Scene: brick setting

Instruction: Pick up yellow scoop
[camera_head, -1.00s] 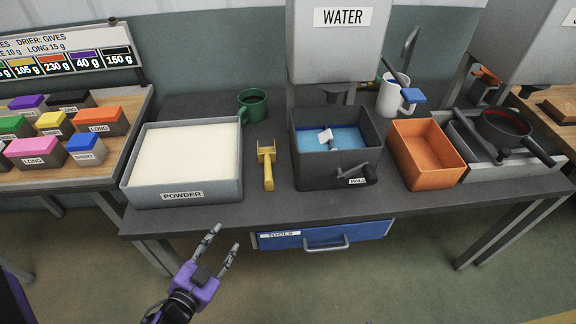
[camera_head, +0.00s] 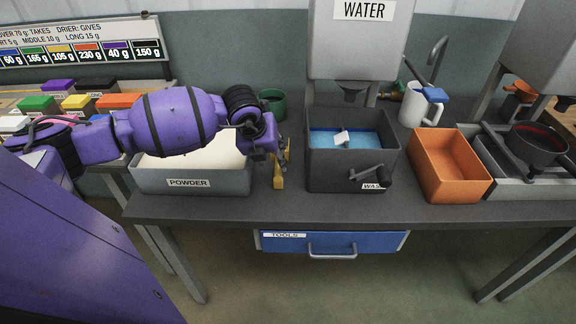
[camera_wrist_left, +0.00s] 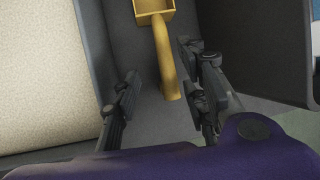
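The yellow scoop (camera_head: 279,176) lies on the dark table between the powder bin and the water bin. My left gripper (camera_head: 277,158) is over it and partly hides it in the head view. In the left wrist view the scoop's handle (camera_wrist_left: 166,62) points down between the two spread black fingers of the left gripper (camera_wrist_left: 160,75). Gaps show on both sides of the handle, so the gripper is open and not holding it. The scoop's square cup is cut off at the top of that view. My right gripper is not in view.
The powder bin (camera_head: 190,182) stands close on the left and the dark water bin (camera_head: 345,172) close on the right. A green mug (camera_head: 271,103) is behind. An orange bin (camera_head: 447,185) stands farther right. The table front is clear.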

